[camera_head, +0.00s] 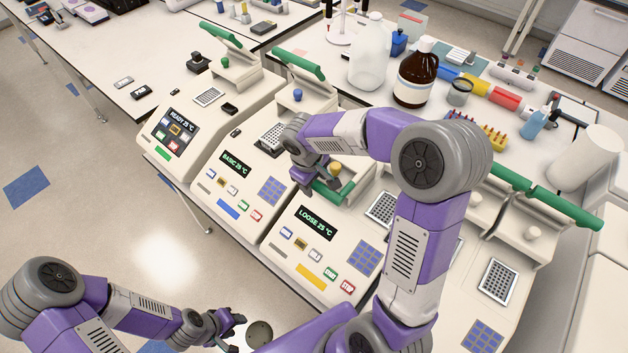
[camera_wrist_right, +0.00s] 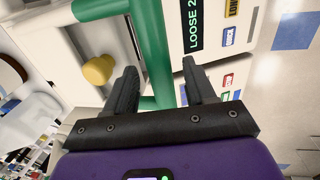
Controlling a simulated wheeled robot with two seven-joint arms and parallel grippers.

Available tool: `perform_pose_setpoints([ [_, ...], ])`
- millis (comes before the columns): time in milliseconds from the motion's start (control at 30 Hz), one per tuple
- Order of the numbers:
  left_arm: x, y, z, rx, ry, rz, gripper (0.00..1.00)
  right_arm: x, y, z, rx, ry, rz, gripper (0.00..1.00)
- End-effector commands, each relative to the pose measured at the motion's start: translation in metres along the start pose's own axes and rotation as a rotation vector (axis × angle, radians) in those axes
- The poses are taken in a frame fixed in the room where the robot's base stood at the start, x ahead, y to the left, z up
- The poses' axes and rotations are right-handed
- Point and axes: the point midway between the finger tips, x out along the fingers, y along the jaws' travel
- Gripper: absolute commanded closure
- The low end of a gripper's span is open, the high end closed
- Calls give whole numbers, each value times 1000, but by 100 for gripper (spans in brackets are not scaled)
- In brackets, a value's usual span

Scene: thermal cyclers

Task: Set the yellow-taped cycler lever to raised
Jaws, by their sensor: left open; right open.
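The yellow-taped cycler (camera_head: 311,277) has a yellow strip on its front panel and a screen reading LOOSE 25 °C. Its green lever handle (camera_head: 347,192) lies low, near the front of the lid, beside a yellow knob (camera_head: 334,168). My right gripper (camera_head: 322,187) is open at this handle and partly hides it. In the right wrist view the green lever (camera_wrist_right: 150,50) passes between the open fingers, and the yellow knob (camera_wrist_right: 98,70) is to the left. I cannot tell whether the fingers touch it. My left gripper (camera_head: 232,326) is open and empty at the lower left.
The blue-striped cycler (camera_head: 228,208) and the green-striped cycler (camera_head: 163,152) stand to the left, their green handles up at the back. Another cycler (camera_head: 497,282) is at the right. A brown bottle (camera_head: 417,75) and a clear jug (camera_head: 370,55) stand behind.

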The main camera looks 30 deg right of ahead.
Motion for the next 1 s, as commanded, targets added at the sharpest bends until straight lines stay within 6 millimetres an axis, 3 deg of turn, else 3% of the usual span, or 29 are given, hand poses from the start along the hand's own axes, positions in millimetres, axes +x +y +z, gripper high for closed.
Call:
perform_pose_setpoints([
  [300, 0, 0, 0, 0, 0, 0, 57, 3, 0, 0, 0, 0, 0, 47],
  [667, 0, 0, 0, 0, 0, 0, 57, 3, 0, 0, 0, 0, 0, 100],
  [1000, -2, 1, 0, 0, 0, 0, 57, 0, -1, 1, -3, 1, -10, 100],
])
